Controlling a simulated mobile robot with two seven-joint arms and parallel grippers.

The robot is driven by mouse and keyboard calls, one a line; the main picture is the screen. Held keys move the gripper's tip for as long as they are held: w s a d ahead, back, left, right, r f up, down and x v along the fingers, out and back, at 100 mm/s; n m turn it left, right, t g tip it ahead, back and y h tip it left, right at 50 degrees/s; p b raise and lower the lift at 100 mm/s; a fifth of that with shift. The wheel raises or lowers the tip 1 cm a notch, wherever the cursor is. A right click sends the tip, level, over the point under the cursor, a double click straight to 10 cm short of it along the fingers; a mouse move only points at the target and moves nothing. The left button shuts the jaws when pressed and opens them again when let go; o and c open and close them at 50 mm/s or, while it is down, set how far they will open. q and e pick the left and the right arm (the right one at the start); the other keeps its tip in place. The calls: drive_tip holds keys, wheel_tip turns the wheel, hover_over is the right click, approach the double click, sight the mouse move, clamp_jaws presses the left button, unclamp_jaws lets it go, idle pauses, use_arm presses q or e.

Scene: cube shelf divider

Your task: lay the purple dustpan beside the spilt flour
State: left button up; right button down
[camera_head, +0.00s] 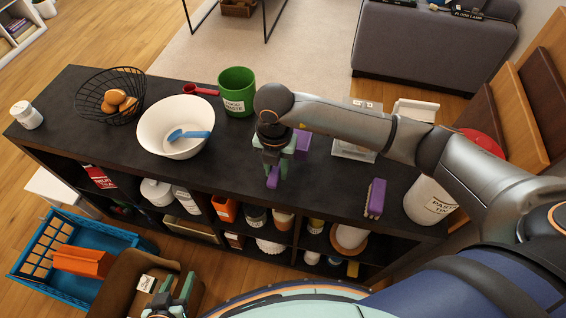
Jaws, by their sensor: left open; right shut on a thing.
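My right gripper (273,158) reaches over the black shelf top from the right and points down. It is shut on the purple dustpan (302,143), which shows beside and below the fingers and is partly hidden by them. I cannot tell whether the dustpan touches the shelf top. My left gripper (174,288) is open and empty at the bottom left, in front of the shelf. I cannot make out any spilt flour; the gripper and arm cover part of the top.
The black shelf top (335,193) carries a wire egg basket (88,99), a white bowl (159,125), a green food-waste bin (237,85), a purple brush (375,198) and a white tin (428,203). A blue crate (107,236) stands on the floor. Bare top lies left of the brush.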

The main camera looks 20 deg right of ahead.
sight(277, 196)
drive_tip(key=shift+w, duration=0.15)
idle(0.3)
wheel_tip(277, 196, down, 9)
drive_tip(key=b, duration=0.7)
drive_tip(key=shift+f, duration=0.1)
drive_tip(key=shift+f+b, duration=0.4)
drive_tip(key=shift+b, duration=0.1)
drive_tip(key=c, duration=0.6)
unclamp_jaws()
drive_tip(key=shift+o, duration=0.2)
wheel_tip(277, 196, up, 13)
drive_tip(key=shift+f, duration=0.2)
drive_tip(key=shift+a, duration=0.1)
